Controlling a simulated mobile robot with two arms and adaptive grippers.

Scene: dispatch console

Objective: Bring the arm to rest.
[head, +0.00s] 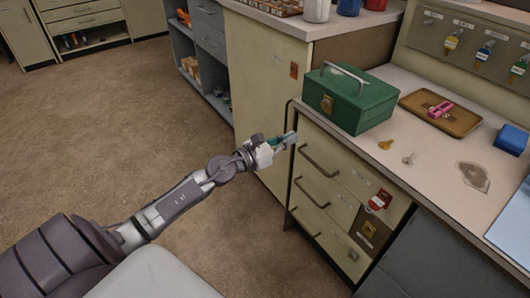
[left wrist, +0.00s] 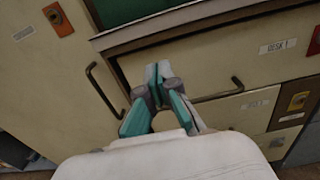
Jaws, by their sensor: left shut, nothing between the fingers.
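My left arm (head: 185,197) reaches from the lower left toward the desk front in the head view. My left gripper (head: 293,136) is shut and empty. It is in front of the top drawer, near the left edge of the desk. In the left wrist view its teal fingers (left wrist: 157,75) are together in front of the top drawer's handle. Whether they touch the drawer front I cannot tell. My right gripper is in neither view.
A green cash box (head: 350,98) stands on the desktop above the drawers. Two keys (head: 397,151) and a brown tray (head: 440,112) with a red-pink item lie to its right. Open brown floor (head: 110,120) lies left of the desk.

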